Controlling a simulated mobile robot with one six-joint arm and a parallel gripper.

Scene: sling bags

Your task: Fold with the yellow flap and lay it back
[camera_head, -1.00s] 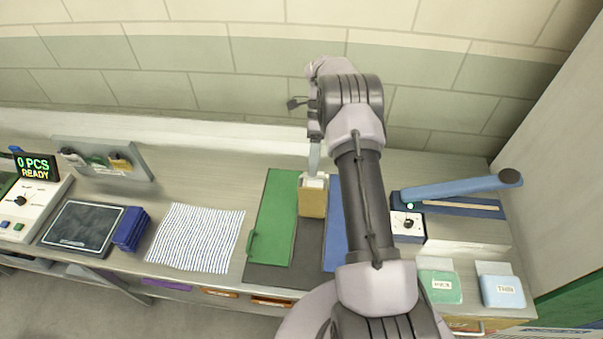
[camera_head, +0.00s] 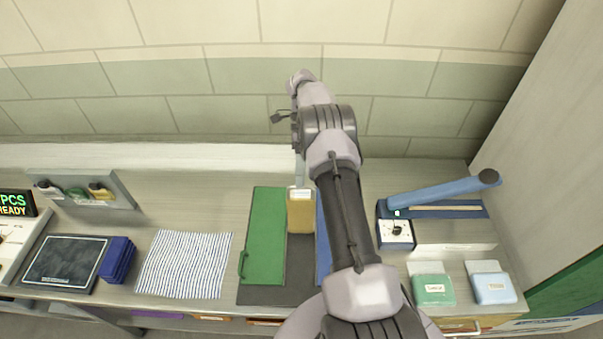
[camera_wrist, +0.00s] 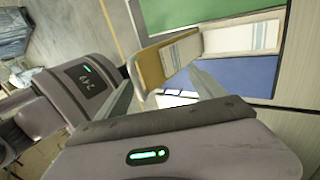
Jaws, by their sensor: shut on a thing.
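A folding board has a green flap (camera_head: 264,235) at left, a black middle (camera_head: 299,268) and a blue flap (camera_head: 323,245) at right. The yellow flap (camera_head: 301,214) stands raised off the board at its far end; in the wrist view it appears tilted (camera_wrist: 152,66). My gripper (camera_wrist: 165,88) is shut on the yellow flap; in the head view my arm partly hides this grip. A pale cloth with blue stripes (camera_wrist: 240,38) lies against the flap and over the board in the wrist view. The blue flap (camera_wrist: 238,77) lies beside the cloth there.
A striped cloth stack (camera_head: 185,265) lies left of the board. Dark blue pieces (camera_head: 117,260) and a dark pad (camera_head: 66,263) are farther left. A sealer with a blue arm (camera_head: 440,190) stands at right, with green (camera_head: 433,290) and light blue (camera_head: 493,288) packs in front.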

